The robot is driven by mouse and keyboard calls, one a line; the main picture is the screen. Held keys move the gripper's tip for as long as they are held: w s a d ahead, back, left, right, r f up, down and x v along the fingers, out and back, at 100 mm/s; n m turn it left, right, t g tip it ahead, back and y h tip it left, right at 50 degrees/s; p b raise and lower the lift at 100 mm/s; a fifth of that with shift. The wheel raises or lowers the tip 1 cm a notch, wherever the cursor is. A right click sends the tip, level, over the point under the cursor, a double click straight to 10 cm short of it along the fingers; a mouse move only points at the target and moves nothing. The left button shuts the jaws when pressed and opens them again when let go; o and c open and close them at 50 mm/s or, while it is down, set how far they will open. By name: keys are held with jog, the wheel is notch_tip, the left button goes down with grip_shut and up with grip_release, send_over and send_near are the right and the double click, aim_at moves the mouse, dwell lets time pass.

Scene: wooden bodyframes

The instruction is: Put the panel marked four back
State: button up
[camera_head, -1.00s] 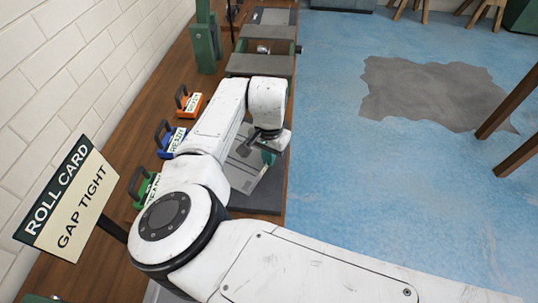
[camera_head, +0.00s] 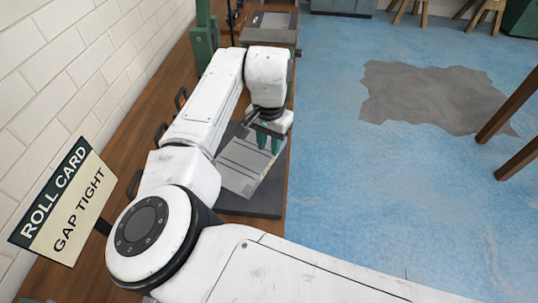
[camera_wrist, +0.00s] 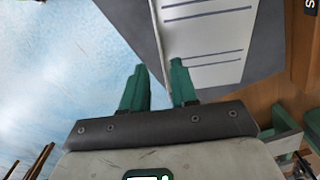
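My gripper (camera_head: 268,143) hangs over the right part of the bench, its green fingers pointing down. In the wrist view its two fingers (camera_wrist: 157,75) stand apart. A pale panel or sheet with dark ruled lines (camera_head: 240,160) lies on a dark grey slab (camera_head: 250,203) below the gripper. In the wrist view the sheet (camera_wrist: 205,50) has its left edge running down towards the gap between the fingers. I cannot tell whether a finger touches it. No mark four is readable on anything in view.
A sign reading ROLL CARD, GAP TIGHT (camera_head: 62,203) stands at the left. Several dark handles (camera_head: 160,132) show behind my arm, their blocks mostly hidden. A green post (camera_head: 203,45) and a grey machine bed (camera_head: 268,32) stand farther along.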

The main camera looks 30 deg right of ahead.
jog(key=shift+r, duration=2.65)
jog(key=shift+d, duration=0.1)
jog(key=s+d+f+n+t+h, duration=0.1)
jog(key=s+d+f+h, duration=0.15)
jog(key=d, duration=0.45)
jog(key=s+d+f+n+t+h, duration=0.1)
jog(key=s+d, duration=0.3)
jog(key=d, duration=0.3)
jog(key=s+d+f+h, duration=0.1)
jog(key=s+d+h, duration=0.15)
jog(key=d, duration=0.35)
jog(key=s+a+f+n+y, duration=0.3)
jog(key=s+a+f, duration=0.5)
jog(key=s, duration=0.3)
jog(key=s+a+f+n+g+y, duration=0.1)
jog(key=s+a+f+n, duration=0.5)
jog(key=s, duration=0.6)
notch_tip(320, 180, down, 2)
jog(key=shift+a+f+y, duration=0.1)
jog(key=shift+a+y, duration=0.8)
jog(key=shift+a, duration=0.3)
